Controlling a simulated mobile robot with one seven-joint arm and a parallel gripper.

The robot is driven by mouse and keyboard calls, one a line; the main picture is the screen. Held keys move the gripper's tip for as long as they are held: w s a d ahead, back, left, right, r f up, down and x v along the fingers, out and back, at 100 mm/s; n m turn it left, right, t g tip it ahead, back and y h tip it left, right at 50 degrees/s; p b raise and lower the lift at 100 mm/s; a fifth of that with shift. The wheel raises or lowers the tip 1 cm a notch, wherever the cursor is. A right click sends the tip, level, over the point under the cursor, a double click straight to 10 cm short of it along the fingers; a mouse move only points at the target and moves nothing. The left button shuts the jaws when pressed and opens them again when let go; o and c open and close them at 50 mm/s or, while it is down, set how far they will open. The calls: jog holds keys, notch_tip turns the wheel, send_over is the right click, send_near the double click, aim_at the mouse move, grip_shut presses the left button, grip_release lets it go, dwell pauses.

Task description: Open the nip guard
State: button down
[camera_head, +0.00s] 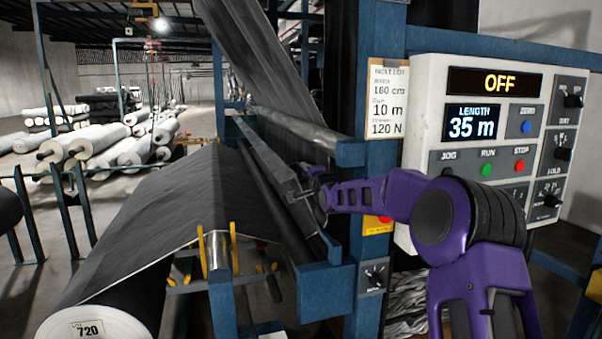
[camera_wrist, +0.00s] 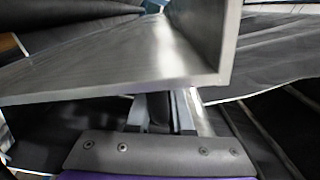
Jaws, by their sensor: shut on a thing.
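The nip guard (camera_head: 268,160) is a long grey metal angle running along the rollers, left of my gripper in the head view. In the wrist view its L-shaped metal end (camera_wrist: 120,75) fills the upper middle, very close. My gripper (camera_head: 316,190) is at the near end of the guard. In the wrist view my gripper (camera_wrist: 160,110) has its fingers closed around a dark piece just below the guard's edge, which looks like its handle. The guard's metal hides the fingertips and most of that dark piece.
A control panel (camera_head: 480,130) with OFF and 35 m displays stands right, behind my arm. Dark web (camera_head: 190,190) runs from a roll (camera_head: 110,310) at lower left toward the rollers. A blue post (camera_head: 372,120) stands close beside my gripper.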

jog(key=shift+w+d+r+m, duration=0.2)
jog(key=shift+d+r+m, duration=0.25)
jog(key=shift+d, duration=0.25)
jog(key=c, duration=0.8)
grip_release()
jog(key=shift+f, duration=0.15)
jog(key=shift+c, duration=0.2)
jog(key=shift+f, duration=0.1)
jog(key=b+v, duration=0.1)
jog(key=v, duration=1.6)
jog(key=shift+s, duration=0.25)
